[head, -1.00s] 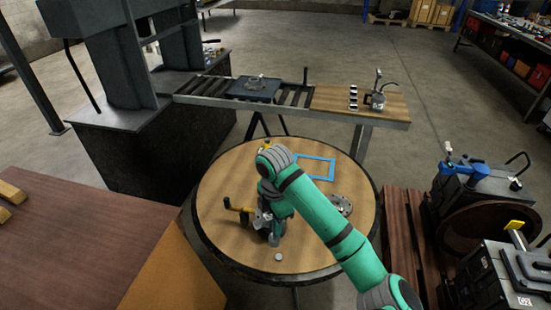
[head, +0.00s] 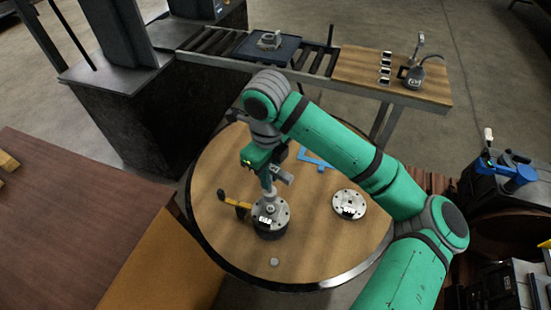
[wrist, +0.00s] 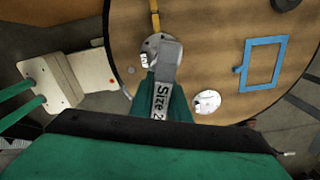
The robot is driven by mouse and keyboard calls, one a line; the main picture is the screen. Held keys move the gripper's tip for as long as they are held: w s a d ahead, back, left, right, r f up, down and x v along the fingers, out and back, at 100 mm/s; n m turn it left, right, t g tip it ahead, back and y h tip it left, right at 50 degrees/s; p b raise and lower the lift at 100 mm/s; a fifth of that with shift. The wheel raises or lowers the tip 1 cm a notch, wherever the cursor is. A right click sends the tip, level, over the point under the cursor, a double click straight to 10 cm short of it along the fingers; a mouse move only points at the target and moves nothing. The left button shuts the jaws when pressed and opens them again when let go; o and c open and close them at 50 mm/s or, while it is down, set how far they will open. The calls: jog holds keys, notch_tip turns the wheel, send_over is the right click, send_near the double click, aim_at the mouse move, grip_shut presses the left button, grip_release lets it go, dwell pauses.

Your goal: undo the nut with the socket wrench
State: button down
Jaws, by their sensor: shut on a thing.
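My gripper (head: 267,184) is shut on the grey socket wrench (head: 283,175), whose side reads "Size 2" with the rest cut off in the wrist view (wrist: 163,75). The wrench's lower end points down over the middle of a round metal flange (head: 280,214) on the round table. The flange has holes and a white label, and sits on a dark base. The wrench end looks close to or on the flange centre; I cannot tell if it touches. The nut is not visible; any nut under the wrench is hidden.
A second flange (head: 349,204) lies to the right. A blue frame (wrist: 263,64) lies behind, and a small grey disc (head: 274,262) near the front. A roller bench (head: 390,85) stands behind.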

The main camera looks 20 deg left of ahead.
jog(key=shift+w+d+r, duration=0.1)
jog(key=shift+w, duration=0.1)
jog(key=m, duration=0.4)
jog(key=shift+f, duration=0.25)
jog(key=m, duration=0.6)
jog(key=shift+s+f, duration=0.1)
jog(key=shift+f, duration=0.15)
jog(key=m, duration=0.5)
jog(key=shift+f, duration=0.3)
jog(key=m, duration=0.4)
jog(key=shift+f+m, duration=0.3)
jog(key=shift+m, duration=0.1)
jog(key=m, duration=0.2)
jog(key=f+m, duration=0.1)
jog(key=m, duration=0.2)
jog(key=shift+m, duration=0.3)
jog(key=m, duration=0.6)
jog(key=shift+f+m, duration=0.4)
jog(key=shift+f, duration=1.6)
